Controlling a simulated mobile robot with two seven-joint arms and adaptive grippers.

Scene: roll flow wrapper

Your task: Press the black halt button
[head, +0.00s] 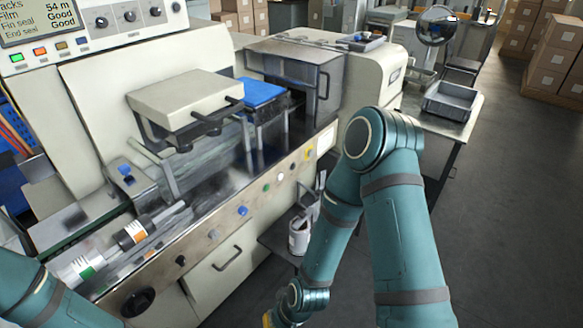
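A small black button (180,261) sits on the sloped metal front rail of the wrapping machine (225,225), at the lower left of the row of buttons. Its label is too small to read. To its right along the rail are a grey button (213,234), a blue button (242,210), then green, white, red and yellow ones. A larger black round knob (138,302) is lower left of it. My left arm shows at the bottom left corner; my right arm bends down to the bottom edge, right of the black button.
A control panel (100,35) with a display, knobs and coloured buttons is at the upper left. A drawer handle (228,259) sticks out below the rail. A low shelf holds a white container (299,236). A grey bin (452,101) stands on a side table. Floor at right is clear.

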